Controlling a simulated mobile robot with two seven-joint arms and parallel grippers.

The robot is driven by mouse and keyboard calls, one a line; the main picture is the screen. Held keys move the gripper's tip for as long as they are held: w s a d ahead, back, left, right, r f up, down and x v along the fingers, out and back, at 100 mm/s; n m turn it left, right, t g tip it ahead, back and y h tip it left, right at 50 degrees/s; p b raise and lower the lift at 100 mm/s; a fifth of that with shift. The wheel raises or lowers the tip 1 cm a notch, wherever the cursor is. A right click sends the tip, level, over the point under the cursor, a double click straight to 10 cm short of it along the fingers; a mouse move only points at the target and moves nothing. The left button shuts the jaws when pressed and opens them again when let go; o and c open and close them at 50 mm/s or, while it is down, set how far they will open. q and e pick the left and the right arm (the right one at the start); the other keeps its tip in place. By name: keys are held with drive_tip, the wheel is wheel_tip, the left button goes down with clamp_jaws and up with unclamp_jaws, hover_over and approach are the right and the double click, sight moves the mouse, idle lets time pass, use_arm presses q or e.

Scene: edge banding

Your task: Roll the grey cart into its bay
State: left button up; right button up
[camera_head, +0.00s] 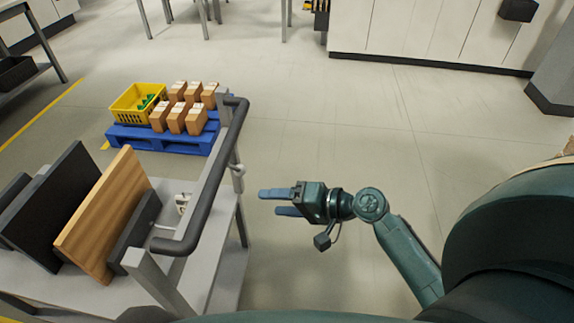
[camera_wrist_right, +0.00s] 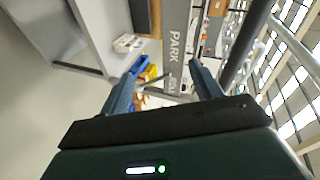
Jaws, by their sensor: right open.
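The grey cart (camera_head: 222,238) stands at the left of the head view, carrying upright dark and wood-coloured boards (camera_head: 106,210). Its dark tubular handle (camera_head: 207,192) runs along the side facing my right arm. My right gripper (camera_head: 271,202) is open and empty, fingers pointing left toward the handle, with a gap between. In the right wrist view both fingers (camera_wrist_right: 167,65) are spread with no handle between them; a dark bar (camera_wrist_right: 247,42) passes beside the right finger. A grey surface marked PARK (camera_wrist_right: 175,45) shows beyond. The bay's outline cannot be made out. My left gripper is not in view.
A blue pallet (camera_head: 165,138) with a yellow crate (camera_head: 138,103) and several brown boxes (camera_head: 186,107) lies beyond the cart. A yellow floor line (camera_head: 42,114) runs at the left. White cabinets (camera_head: 430,32) stand at the back. The middle floor is clear.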

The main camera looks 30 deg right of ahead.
sight(220, 158)
wheel_tip(220, 158, up, 10)
drive_tip(key=w+d+y, duration=0.1)
drive_tip(key=w+y, duration=0.1)
drive_tip(key=y, duration=0.3)
drive_tip(key=shift+m, duration=0.4)
drive_tip(key=x, duration=1.2)
drive_tip(key=shift+w+d+f, duration=0.1)
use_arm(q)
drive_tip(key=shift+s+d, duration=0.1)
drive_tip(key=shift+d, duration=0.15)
use_arm(e)
drive_tip(key=shift+c, duration=0.4)
drive_tip(key=c, duration=1.3)
